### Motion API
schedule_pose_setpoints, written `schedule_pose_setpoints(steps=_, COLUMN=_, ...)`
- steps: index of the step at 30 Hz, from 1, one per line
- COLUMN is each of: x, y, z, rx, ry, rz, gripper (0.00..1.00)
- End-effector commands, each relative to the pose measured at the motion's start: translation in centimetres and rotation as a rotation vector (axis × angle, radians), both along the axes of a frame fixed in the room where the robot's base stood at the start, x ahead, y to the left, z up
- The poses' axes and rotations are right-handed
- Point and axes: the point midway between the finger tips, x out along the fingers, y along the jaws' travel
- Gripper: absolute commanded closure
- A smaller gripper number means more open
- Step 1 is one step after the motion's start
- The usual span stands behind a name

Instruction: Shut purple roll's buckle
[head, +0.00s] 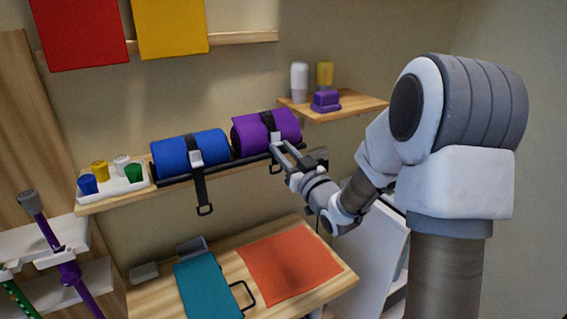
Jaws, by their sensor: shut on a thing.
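The purple roll (285,126) lies on its side on the wall shelf, with a dark strap (268,121) around its middle. Its buckle is at the front of the roll, largely hidden by my gripper. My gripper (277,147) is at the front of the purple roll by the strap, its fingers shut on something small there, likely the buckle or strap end. I cannot tell whether the buckle is fastened.
A white tray (112,192) with several coloured cups stands on the shelf's left end. A small shelf (345,106) at right holds a purple object (325,101) and bottles. Below, a wooden table (337,272) carries an orange mat (290,265) and a teal item (207,288).

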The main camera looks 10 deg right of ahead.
Motion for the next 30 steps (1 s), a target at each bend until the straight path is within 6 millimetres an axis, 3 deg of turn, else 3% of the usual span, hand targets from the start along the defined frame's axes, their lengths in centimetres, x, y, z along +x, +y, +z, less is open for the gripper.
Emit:
schedule_pose_setpoints(steps=13, x=0.07, y=0.01, z=0.01, rx=0.008, ry=-0.024, rz=0.000, gripper=1.00)
schedule_pose_setpoints(steps=14, x=0.07, y=0.01, z=0.02, rx=0.008, ry=-0.024, rz=0.000, gripper=0.63)
schedule_pose_setpoints(steps=18, x=0.06, y=0.02, z=0.00, rx=0.008, ry=-0.024, rz=0.000, gripper=0.38)
schedule_pose_setpoints(steps=30, x=0.07, y=0.04, z=-0.12, rx=0.007, ry=-0.022, rz=0.000, gripper=0.38)
